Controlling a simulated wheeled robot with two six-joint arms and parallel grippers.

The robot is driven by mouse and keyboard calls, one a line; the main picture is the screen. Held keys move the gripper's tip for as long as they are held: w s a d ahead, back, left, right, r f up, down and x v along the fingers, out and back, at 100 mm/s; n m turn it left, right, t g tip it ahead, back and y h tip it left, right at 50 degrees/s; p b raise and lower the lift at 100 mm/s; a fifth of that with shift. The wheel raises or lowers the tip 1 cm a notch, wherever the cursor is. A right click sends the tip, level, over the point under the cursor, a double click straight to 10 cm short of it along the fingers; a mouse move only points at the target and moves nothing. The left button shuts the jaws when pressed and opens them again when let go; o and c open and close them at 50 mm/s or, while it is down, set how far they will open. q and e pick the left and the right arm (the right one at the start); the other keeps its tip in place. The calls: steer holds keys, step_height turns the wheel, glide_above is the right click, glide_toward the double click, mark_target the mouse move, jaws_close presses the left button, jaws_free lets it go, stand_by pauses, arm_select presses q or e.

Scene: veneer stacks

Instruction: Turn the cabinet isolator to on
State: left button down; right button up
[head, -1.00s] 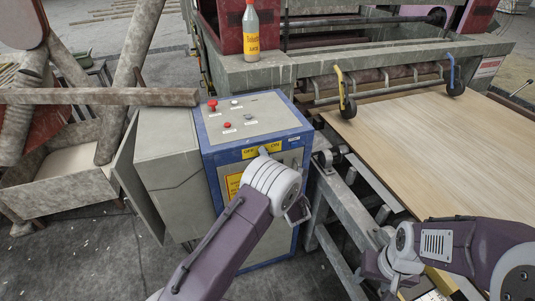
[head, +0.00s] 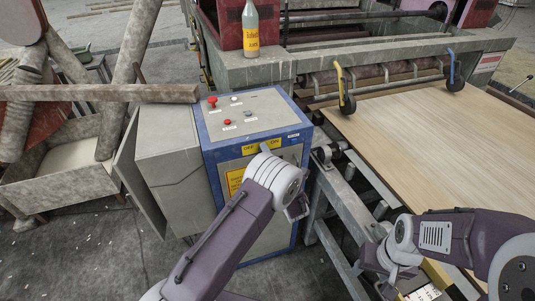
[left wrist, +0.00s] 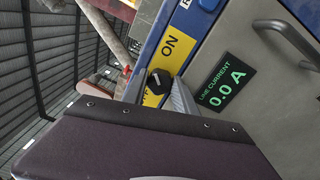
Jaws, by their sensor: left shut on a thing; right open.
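The cabinet isolator is a small black round knob (left wrist: 158,82) with a pale mark on it, on the front of the blue-edged grey cabinet (head: 262,105). In the left wrist view a yellow ON label (left wrist: 173,47) lies above it and another yellow label, partly hidden, below. In the head view the OFF label (head: 249,150) is left of the ON label (head: 274,142). My left gripper (head: 266,148) is at the cabinet front, shut on the isolator knob; my wrist hides much of the grip. A grey finger shows beside the knob. My right gripper (head: 380,263) is open, low right, away from the cabinet.
A display (left wrist: 225,85) reads LINE CURRENT 0.0 A, beside a metal handle (left wrist: 288,38). The cabinet top has a red mushroom button (head: 211,102) and smaller buttons. A bottle (head: 250,30) stands behind on the machine. The roller conveyor with a veneer sheet (head: 435,135) is at right.

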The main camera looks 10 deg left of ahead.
arm_select(q)
steer(key=shift+a, duration=0.2)
steer(key=c, duration=1.1)
jaws_free()
steer(key=shift+o, duration=0.5)
steer(key=shift+a+f, duration=0.15)
steer(key=shift+a, duration=0.1)
steer(key=v, duration=0.9)
steer(key=shift+b, duration=0.45)
steer(key=shift+w, duration=0.1)
